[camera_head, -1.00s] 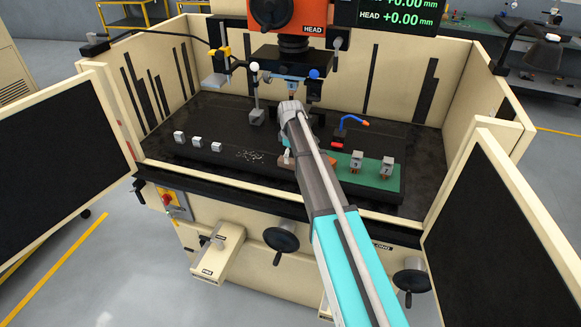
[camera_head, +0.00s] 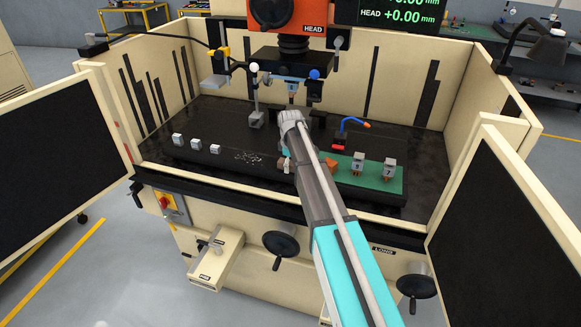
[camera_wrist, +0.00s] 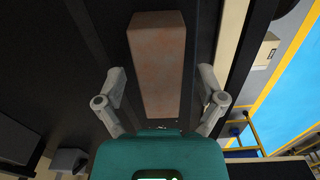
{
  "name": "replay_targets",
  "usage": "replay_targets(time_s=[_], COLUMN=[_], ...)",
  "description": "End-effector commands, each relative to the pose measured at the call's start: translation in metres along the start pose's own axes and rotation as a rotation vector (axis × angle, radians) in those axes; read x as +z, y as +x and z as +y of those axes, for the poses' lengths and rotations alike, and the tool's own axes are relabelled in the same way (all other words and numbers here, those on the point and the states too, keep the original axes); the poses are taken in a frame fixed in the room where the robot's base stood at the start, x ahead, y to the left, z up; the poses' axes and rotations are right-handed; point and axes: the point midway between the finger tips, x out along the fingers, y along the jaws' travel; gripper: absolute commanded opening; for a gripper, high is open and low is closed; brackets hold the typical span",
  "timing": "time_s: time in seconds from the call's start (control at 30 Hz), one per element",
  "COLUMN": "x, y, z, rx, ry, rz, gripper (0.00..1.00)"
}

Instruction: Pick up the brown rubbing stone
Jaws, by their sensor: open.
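The brown rubbing stone (camera_wrist: 157,60) is a long, mottled brown block in the wrist view. It lies between the two fingers of my gripper (camera_wrist: 161,76), with a visible gap on each side. My gripper is open and holds nothing. In the head view my arm covers most of the gripper and the stone. Only small brown parts of the stone (camera_head: 289,167) show beside my arm, at the front of the dark machine table.
A green mat (camera_head: 374,179) with small electrode blocks (camera_head: 358,161) lies right of my arm. Several small grey blocks (camera_head: 197,144) stand at the left. A blue hose (camera_head: 354,123) and the orange machine head (camera_head: 280,14) are behind. Cream doors flank the front.

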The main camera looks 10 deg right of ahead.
Motion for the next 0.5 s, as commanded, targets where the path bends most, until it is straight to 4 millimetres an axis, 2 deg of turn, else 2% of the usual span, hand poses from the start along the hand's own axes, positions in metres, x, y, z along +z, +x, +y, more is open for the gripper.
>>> replay_targets(time_s=[0.17, 0.5], x=[0.0000, 0.0000], y=[0.0000, 0.0000], z=[0.0000, 0.0000], rx=[0.000, 0.000], ry=[0.000, 0.000], rz=[0.000, 0.000], gripper=[0.87, 0.24])
